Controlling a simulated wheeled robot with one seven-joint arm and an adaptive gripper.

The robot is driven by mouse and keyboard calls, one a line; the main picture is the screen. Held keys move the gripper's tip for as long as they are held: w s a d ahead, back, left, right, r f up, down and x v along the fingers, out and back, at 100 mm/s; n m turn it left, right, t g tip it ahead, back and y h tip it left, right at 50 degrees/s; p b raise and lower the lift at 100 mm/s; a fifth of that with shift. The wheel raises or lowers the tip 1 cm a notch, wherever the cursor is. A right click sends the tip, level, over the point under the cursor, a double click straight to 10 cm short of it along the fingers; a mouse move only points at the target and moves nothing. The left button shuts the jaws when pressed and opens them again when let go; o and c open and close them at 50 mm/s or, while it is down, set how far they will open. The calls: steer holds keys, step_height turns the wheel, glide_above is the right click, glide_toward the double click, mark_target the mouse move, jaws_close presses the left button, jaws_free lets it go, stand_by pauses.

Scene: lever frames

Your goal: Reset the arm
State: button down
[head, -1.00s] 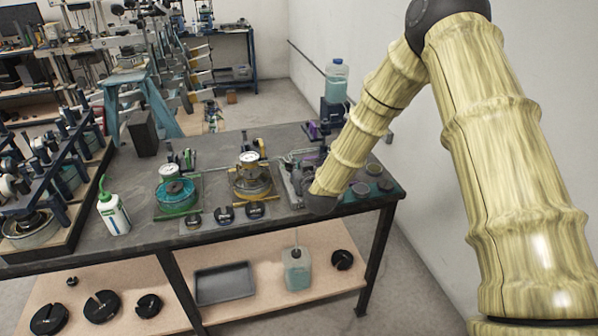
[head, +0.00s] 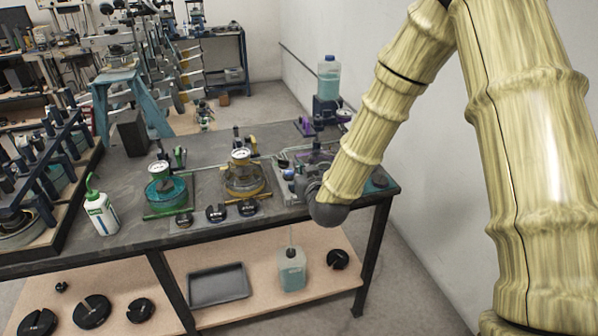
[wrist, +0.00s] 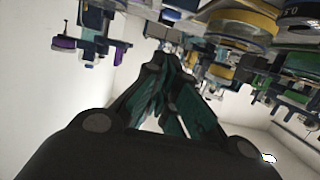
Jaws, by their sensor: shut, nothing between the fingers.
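My arm (head: 372,125), with pale yellow bamboo-like links, comes down from the upper right in the head view. Its dark wrist joint (head: 329,213) is over the right front part of the workbench (head: 110,243). In the wrist view my gripper (wrist: 168,64) has dark fingers with green inner faces, drawn together at the tips with nothing held. Gauges and clamps appear upside down beyond it. In the head view the wrist and forearm mostly hide the gripper, and I cannot separate its fingers from the grey fixture there.
On the bench stand a green-ringed gauge unit (head: 167,192), a yellow-ringed one (head: 245,178), a white bottle (head: 101,212) and a bluish bottle (head: 328,78) at the back. A dark frame rack (head: 60,160) fills the left. A white wall (head: 400,160) is close on the right.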

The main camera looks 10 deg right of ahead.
steer(key=shift+f, duration=0.1)
stand_by(0.3)
steer(key=s+f+g, duration=0.4)
steer(key=s+f, duration=0.6)
steer(key=f, duration=0.3)
steer(key=s+f+g, duration=0.3)
steer(key=s+f, duration=0.7)
steer(key=f, duration=0.3)
steer(key=s+d+f+g, duration=0.1)
steer(key=s+f+g, duration=0.3)
steer(key=s, duration=1)
steer(key=s+d+f+g, duration=0.2)
steer(key=s+f+g, duration=0.2)
steer(key=s, duration=1)
step_height(320, 180, down, 4)
steer(key=shift+d+r+m+h, duration=0.2)
steer(key=shift+m+h, duration=0.1)
steer(key=shift+m, duration=0.1)
